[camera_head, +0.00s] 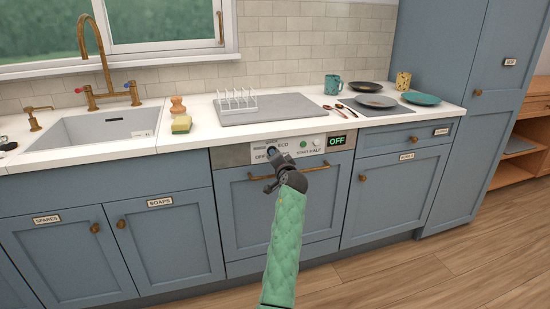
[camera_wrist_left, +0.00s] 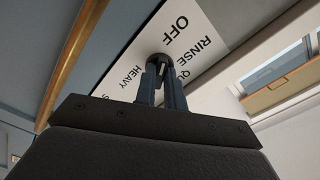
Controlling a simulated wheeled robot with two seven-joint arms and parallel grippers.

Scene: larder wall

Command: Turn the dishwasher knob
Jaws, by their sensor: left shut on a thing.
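The dishwasher (camera_head: 285,205) has a blue door and a light control panel under the counter. Its display (camera_head: 336,141) reads OFF. My left gripper (camera_head: 272,156) is at the panel's left part and largely hides the knob there. In the left wrist view, the dark round knob (camera_wrist_left: 158,60) sits between the two fingertips of my left gripper (camera_wrist_left: 163,74), which is shut on it. Labels OFF, RINSE and HEAVY show around the knob. Which label the knob points to is not clear. My right gripper is not in view.
A brass handle bar (camera_head: 318,168) runs across the dishwasher door below the panel. On the counter are a drying mat with a rack (camera_head: 240,100), a sponge (camera_head: 181,124), plates (camera_head: 376,101) and a teal mug (camera_head: 333,84). Open floor lies at the right.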

